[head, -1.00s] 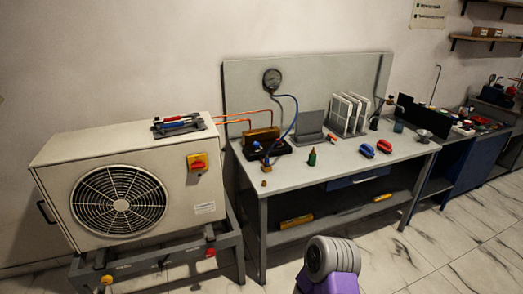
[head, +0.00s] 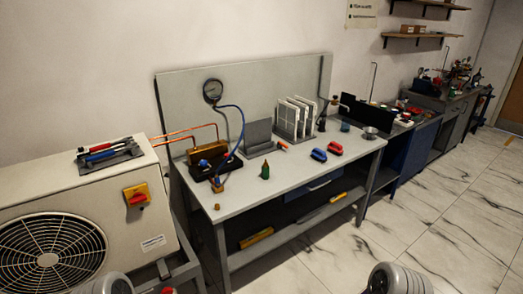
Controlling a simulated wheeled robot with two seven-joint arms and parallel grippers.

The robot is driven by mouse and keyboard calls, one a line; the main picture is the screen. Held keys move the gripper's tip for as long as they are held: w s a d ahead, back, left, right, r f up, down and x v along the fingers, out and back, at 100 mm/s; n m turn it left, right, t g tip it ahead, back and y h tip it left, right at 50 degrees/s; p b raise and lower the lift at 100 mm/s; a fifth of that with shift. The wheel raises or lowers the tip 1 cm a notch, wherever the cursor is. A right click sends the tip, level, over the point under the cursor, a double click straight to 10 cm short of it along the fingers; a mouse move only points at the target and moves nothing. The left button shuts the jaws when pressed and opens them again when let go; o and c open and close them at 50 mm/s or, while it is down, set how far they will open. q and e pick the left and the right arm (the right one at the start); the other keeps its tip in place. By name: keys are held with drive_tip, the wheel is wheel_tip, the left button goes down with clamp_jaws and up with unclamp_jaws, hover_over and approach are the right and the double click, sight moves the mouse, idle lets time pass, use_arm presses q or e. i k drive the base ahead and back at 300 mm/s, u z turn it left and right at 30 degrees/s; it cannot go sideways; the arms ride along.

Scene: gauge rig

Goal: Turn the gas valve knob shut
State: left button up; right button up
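No knob is clearly marked as the gas valve. A small blue knob (head: 204,163) shows at the brass block (head: 208,153) on a black base on the bench. A small brass fitting (head: 217,184) sits at the lower end of the blue hose (head: 241,125). A small reddish knob-like part (head: 335,101) shows at the right edge of the back panel. How far any of them is turned is too small to tell. Only grey rounded parts of my arms show at the bottom edge; neither gripper is in view.
The outdoor fan unit (head: 150,205), with a red-yellow switch (head: 137,195), stands left. Tiled floor (head: 330,255) is free in front.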

sight(202, 162)
drive_tip(key=z, duration=0.35)
drive_tip(key=i, duration=1.1)
drive_tip(key=u, duration=0.75)
drive_tip(key=i, duration=0.75)
drive_tip(key=u, duration=0.65)
